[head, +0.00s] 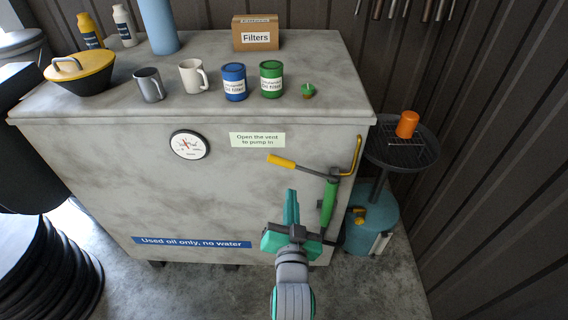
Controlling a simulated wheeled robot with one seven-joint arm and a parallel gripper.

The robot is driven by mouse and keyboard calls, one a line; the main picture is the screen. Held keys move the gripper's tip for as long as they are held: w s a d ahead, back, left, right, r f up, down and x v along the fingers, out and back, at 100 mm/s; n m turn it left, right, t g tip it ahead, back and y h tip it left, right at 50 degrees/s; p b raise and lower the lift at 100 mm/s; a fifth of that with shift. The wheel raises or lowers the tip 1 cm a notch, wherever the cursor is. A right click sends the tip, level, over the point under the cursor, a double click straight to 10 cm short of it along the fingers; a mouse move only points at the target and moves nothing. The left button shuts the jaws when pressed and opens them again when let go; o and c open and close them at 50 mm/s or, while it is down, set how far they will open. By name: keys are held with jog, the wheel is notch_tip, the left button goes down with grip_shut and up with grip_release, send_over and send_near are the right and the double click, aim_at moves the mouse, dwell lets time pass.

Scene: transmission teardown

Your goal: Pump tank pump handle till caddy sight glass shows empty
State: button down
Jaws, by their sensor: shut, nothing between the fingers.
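The tank (190,205) is a large grey mottled box. On its right front is a green pump (328,203) with a grey lever ending in a yellow pump handle (281,161), which points left. The oil caddy (368,233) is teal, on the floor to the right of the tank, with a dark drain pan on top. A pale upright strip (381,244) on its front may be the sight glass; its level is too small to read. My gripper (291,193) is shut and empty, in front of the tank, below the handle in the picture and apart from it.
A green vent-like knob (308,90) sits on the tank top, beside cans, mugs, a yellow-lidded bowl and a Filters box (256,33). A label (257,140) reads "Open the vent to pump in". A gauge (190,145) is on the front. A corrugated wall stands right.

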jog(key=shift+w+a+r, duration=0.1)
jog(key=shift+w+r, duration=0.55)
jog(key=shift+r, duration=0.35)
jog(key=shift+w+a+r, duration=0.1)
jog(key=shift+w+r, duration=0.5)
jog(key=shift+r, duration=0.4)
send_over(284, 164)
jog(key=s+d, duration=0.2)
jog(key=s, duration=0.1)
jog(key=f, duration=0.1)
jog(key=a+f, duration=0.1)
jog(key=shift+w+a+f, duration=0.15)
jog(key=shift+w+f, duration=0.1)
jog(key=shift+f, duration=0.15)
jog(key=shift+w+a+f, duration=0.1)
jog(key=shift+a+f, duration=0.2)
jog(key=shift+f, duration=0.35)
